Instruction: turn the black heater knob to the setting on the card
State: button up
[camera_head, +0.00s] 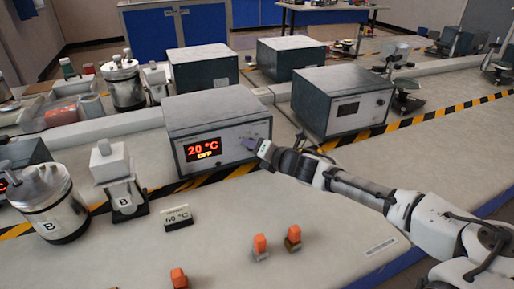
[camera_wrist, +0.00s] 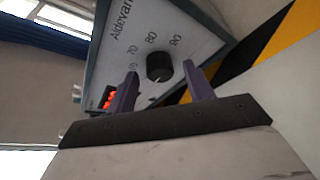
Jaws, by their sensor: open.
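The heater (camera_head: 205,130) is a grey box with a lit front display reading 20 °C OFF. In the wrist view its black round knob (camera_wrist: 159,67) sits on the pale panel, with 70, 80 and 90 printed around it. A light mark seems to show at the knob's lower edge. The card (camera_head: 177,217) stands in front on the bench and reads 60 °C. My gripper (camera_head: 251,145) is open at the right of the heater's front. In the wrist view its purple fingertips (camera_wrist: 159,70) appear on either side of the knob; I cannot tell whether they touch it.
A white-capped device marked B (camera_head: 118,180) and a metal vessel (camera_head: 52,205) stand left of the card. Several orange-topped blocks (camera_head: 261,246) sit at the front. Another grey box (camera_head: 342,100) stands right of the heater, beyond my arm. The front bench between card and arm is largely clear.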

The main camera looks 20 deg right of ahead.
jog(key=shift+c, duration=0.3)
jog(key=c, duration=0.9)
jog(key=m+y, duration=0.1)
jog(key=m, duration=0.1)
jog(key=m+t+y, duration=0.1)
jog(key=m, duration=0.1)
jog(key=m+t, duration=0.1)
jog(key=m, duration=0.2)
jog(key=shift+d+f+y+b, duration=0.25)
jog(key=shift+f+y+b, duration=0.05)
jog(key=shift+y+b, duration=0.1)
jog(key=o, duration=1)
jog(key=shift+c, duration=0.2)
